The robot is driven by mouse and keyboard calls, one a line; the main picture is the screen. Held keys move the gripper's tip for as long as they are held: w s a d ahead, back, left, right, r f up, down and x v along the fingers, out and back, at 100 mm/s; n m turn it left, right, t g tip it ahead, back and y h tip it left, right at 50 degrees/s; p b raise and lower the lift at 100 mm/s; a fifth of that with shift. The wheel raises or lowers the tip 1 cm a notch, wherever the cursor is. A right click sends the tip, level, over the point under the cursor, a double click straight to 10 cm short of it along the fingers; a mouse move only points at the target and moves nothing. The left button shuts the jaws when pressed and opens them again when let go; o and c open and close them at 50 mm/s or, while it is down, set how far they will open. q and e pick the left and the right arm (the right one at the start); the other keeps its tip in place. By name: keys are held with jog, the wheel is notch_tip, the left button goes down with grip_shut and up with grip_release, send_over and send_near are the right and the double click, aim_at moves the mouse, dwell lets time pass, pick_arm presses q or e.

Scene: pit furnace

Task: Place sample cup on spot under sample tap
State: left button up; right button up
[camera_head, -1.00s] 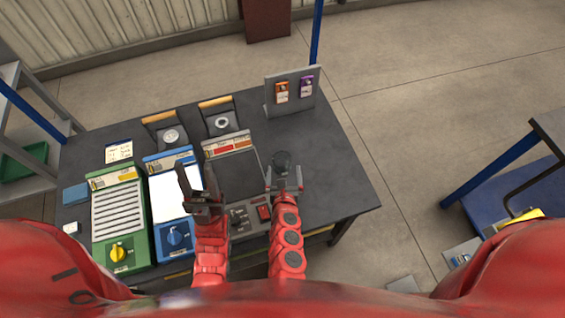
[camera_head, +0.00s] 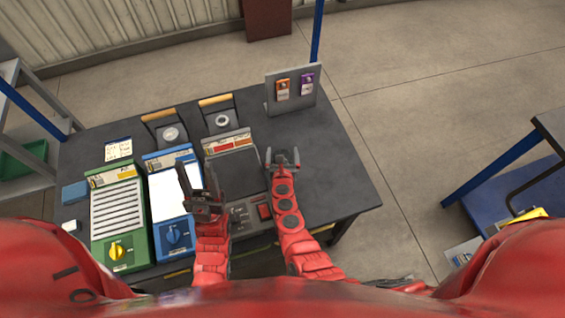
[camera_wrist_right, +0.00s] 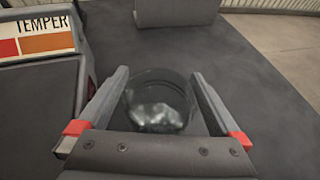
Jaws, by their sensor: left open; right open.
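A dark see-through cup (camera_wrist_right: 158,100), likely the sample cup, stands between the open fingers of my right gripper (camera_wrist_right: 160,90) in the right wrist view. A pale, shiny patch shows inside it. In the head view my right gripper (camera_head: 283,155) is low over the table, right of the red-labelled unit, and the cup is hard to make out there. My left gripper (camera_head: 197,180) is open and empty above the blue unit's right edge. I cannot identify a sample tap or its spot in these views.
The dark table (camera_head: 335,170) carries a green unit (camera_head: 118,215), a blue unit (camera_head: 175,195) and a red-labelled unit (camera_head: 235,165). A grey panel (camera_head: 292,92) with orange and purple tags stands at the back right. The table's right side is clear.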

jog(key=c, duration=1.4)
jog(key=shift+o, duration=0.2)
jog(key=shift+r, duration=0.15)
